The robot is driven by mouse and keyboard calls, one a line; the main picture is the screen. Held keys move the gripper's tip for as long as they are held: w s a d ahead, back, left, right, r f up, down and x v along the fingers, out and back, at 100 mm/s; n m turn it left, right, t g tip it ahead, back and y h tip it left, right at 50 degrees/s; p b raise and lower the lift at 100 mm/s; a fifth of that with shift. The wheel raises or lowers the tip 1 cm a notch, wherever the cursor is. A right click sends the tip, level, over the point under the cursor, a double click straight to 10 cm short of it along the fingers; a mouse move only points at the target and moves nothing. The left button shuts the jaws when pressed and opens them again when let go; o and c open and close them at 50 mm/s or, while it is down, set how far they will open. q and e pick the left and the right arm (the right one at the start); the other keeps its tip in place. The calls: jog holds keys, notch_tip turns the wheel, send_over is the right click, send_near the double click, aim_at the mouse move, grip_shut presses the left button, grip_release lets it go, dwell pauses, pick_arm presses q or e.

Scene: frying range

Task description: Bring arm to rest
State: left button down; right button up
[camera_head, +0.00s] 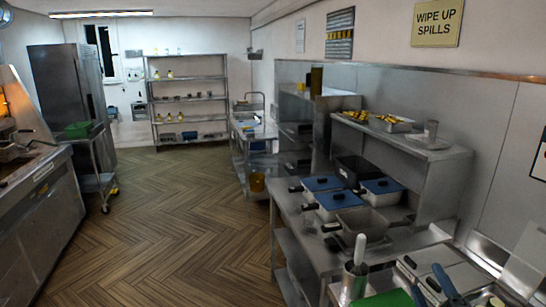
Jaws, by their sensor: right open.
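I cannot clearly make out either gripper among the items along the bottom right edge of the head view. My right gripper is open, but its outline does not stand out there. No left arm or left gripper shows. No item is seen held in a gripper.
A steel counter (292,207) on the right carries blue-lidded pans (323,183) and an open grey pan (363,222). A metal canister (353,284) and a blue-handled utensil (446,282) stand close by. A cart (97,182) is at left. The wooden floor (180,220) is clear.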

jog(key=s+f+m+g+h, duration=0.4)
jog(key=s+f+m+g, duration=0.65)
jog(key=f, duration=0.55)
jog(key=s+a+f+m+g+y, duration=0.1)
jog(key=s+a+f+m+g, duration=0.2)
jog(key=s, duration=0.6)
jog(key=s+a+f+m+g+y, duration=0.2)
jog(key=s+a+f+g, duration=0.3)
jog(key=s, duration=0.4)
jog(key=s+d+f+b+x, duration=0.1)
jog(key=s+b+x, duration=0.25)
jog(key=x, duration=0.95)
jog(key=s+b+x, duration=0.2)
jog(key=b+x, duration=0.3)
jog(key=x, duration=0.9)
jog(key=s+d+f+b+x, duration=0.1)
jog(key=s+b+x, duration=0.25)
jog(key=x, duration=0.95)
jog(key=s+f+b, duration=0.5)
jog(key=s+f, duration=0.2)
jog(key=f, duration=0.7)
jog(key=s+d+f+b, duration=0.1)
jog(key=s+f+b, duration=0.4)
jog(key=f, duration=1)
jog(key=s+g, duration=0.1)
jog(key=s, duration=0.2)
jog(key=shift+s, duration=0.3)
jog(key=shift+c, duration=0.2)
